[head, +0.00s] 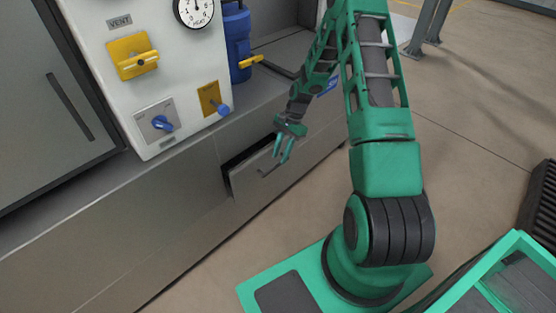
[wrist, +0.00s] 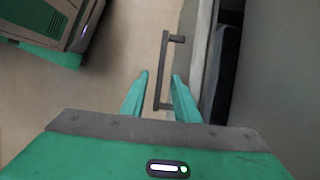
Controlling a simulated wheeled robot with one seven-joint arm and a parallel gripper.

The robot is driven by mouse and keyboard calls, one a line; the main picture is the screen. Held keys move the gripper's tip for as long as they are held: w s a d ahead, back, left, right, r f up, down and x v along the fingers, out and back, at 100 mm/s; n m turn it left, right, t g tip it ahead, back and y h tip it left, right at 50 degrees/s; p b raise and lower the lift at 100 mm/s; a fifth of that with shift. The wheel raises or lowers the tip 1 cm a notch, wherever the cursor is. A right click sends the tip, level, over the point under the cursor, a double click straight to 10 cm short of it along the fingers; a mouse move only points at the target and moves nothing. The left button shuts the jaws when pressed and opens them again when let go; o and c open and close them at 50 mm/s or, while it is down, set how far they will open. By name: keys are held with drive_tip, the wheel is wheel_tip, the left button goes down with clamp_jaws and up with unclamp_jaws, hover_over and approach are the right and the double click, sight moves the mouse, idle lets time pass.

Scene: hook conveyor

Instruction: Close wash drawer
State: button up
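The wash drawer (head: 246,188) is partly open in the low grey cabinet front, and a dark gap shows behind its front panel. Its dark bar handle (head: 268,172) is on the outer face. My gripper (head: 281,158) is at the drawer front, close to the handle. In the wrist view the two green fingers (wrist: 160,75) are apart, and the handle (wrist: 164,60) runs between them. Whether a finger touches the handle cannot be told. The drawer's dark inside (wrist: 228,65) shows at the right of the wrist view.
Above the drawer stands a white panel (head: 110,60) with a gauge, a yellow valve and blue knobs. A blue cylinder (head: 237,45) stands on the counter beside it. The floor (head: 460,130) to the right is mostly clear, with a dark post (head: 428,25) at the back.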

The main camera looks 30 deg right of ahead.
drive_tip(key=v, duration=0.7)
drive_tip(key=shift+r, duration=0.2)
drive_tip(key=shift+w+d, duration=0.1)
